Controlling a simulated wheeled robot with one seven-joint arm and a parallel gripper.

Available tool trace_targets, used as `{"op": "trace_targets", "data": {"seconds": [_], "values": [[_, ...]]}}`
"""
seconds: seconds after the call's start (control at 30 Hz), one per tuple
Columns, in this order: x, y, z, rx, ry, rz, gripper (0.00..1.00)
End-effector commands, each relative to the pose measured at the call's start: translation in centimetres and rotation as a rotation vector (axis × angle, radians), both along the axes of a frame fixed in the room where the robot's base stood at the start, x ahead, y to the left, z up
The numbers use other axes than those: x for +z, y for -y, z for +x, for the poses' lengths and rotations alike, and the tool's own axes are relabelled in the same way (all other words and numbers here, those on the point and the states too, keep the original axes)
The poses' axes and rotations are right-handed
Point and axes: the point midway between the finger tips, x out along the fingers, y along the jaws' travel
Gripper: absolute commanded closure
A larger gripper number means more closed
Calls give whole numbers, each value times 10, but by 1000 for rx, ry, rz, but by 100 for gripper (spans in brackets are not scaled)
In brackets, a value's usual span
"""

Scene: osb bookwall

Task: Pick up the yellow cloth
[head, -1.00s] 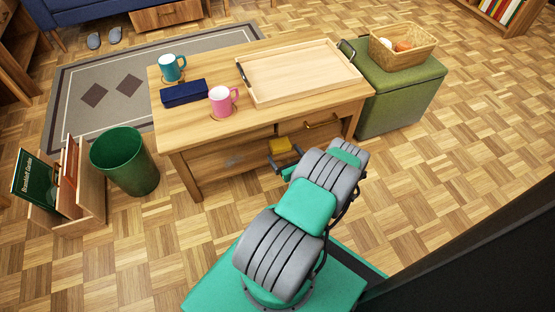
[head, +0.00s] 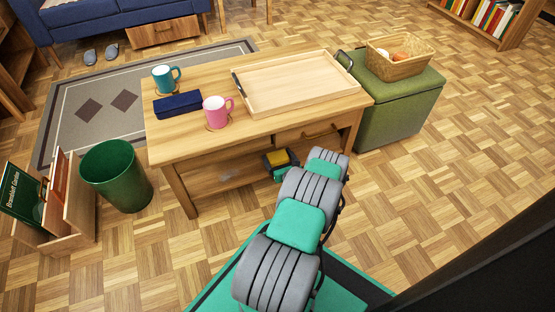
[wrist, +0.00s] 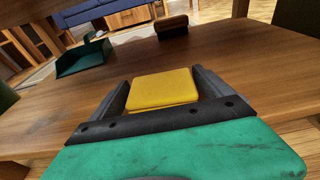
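The yellow cloth (wrist: 162,89) is a flat folded pad on the wooden lower shelf (wrist: 235,55) of the coffee table. In the wrist view it lies between the two dark fingers of my gripper (wrist: 162,82), which stand apart on its left and right. I cannot tell whether either finger touches it. In the head view the cloth (head: 281,157) is a small yellow patch at my gripper (head: 279,160), under the tabletop's front edge. My wrist and forearm hide part of the shelf there.
A dark green dustpan-like object (wrist: 82,58) and a brown block-like object (wrist: 172,26) lie farther back on the shelf. The coffee table (head: 180,144) bears mugs (head: 217,111) and a tray (head: 297,80). A green bin (head: 116,176) and ottoman (head: 400,110) flank it.

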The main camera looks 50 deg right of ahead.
Motion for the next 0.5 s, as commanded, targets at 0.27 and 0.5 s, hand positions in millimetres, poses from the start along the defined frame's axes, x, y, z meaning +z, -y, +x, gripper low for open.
{"op": "trace_targets", "data": {"seconds": [0.27, 0.5], "values": [[0, 0, 0, 0, 0, 0, 34], [0, 0, 0, 1, -1, 1, 53]]}}
